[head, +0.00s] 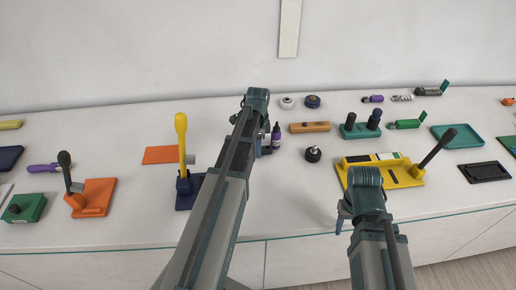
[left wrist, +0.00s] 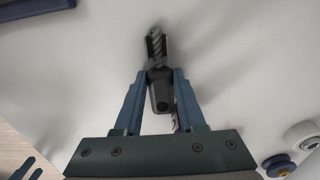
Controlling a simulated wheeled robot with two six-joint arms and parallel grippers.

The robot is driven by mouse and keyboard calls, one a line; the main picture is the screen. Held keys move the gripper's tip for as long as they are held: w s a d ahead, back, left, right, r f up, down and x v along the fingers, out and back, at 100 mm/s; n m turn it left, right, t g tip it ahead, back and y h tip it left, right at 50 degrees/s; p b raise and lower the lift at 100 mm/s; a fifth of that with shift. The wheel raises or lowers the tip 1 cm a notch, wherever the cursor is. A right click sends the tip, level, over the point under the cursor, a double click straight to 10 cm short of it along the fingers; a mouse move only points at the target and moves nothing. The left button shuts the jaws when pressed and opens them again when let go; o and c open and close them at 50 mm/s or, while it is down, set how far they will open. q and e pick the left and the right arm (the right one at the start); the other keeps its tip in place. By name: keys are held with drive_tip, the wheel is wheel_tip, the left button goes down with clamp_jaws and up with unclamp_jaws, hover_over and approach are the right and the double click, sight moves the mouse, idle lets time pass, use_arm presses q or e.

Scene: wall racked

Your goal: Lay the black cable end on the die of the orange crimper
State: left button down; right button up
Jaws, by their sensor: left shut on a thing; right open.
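The orange crimper (head: 93,197) stands at the left of the counter in the head view, with a dark lever and a small grey die (head: 77,187) beside it. My left gripper (head: 263,148) is over the middle of the counter, well to the right of the crimper. In the left wrist view my left gripper (left wrist: 160,78) is shut on the black cable end (left wrist: 160,95), whose twisted tip (left wrist: 156,46) points away from the palm. The cable end is mostly hidden in the head view. My right gripper (head: 344,214) is open at the counter's front, by the yellow-based press.
A yellow-levered press (head: 183,150) on a navy base and an orange plate (head: 162,155) stand between crimper and left arm. A purple bottle (head: 276,137) is close to my left gripper. A green box (head: 25,208) is left of the crimper. The yellow-based press (head: 408,178) is at right.

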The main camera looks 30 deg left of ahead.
use_arm(q)
drive_tip(key=c, duration=0.5)
unclamp_jaws()
wheel_tip(320, 180, up, 12)
drive_tip(key=p, duration=1.2)
drive_tip(key=shift+r, duration=0.15)
drive_tip(key=s+d+n, duration=0.4)
drive_tip(key=s+d, duration=0.5)
drive_tip(key=d, duration=0.3)
drive_tip(key=s+d+n+y, duration=0.1)
drive_tip(key=s+d+n, duration=0.3)
drive_tip(key=s+d, duration=0.5)
drive_tip(key=d, duration=0.4)
drive_tip(key=shift+d, duration=0.15)
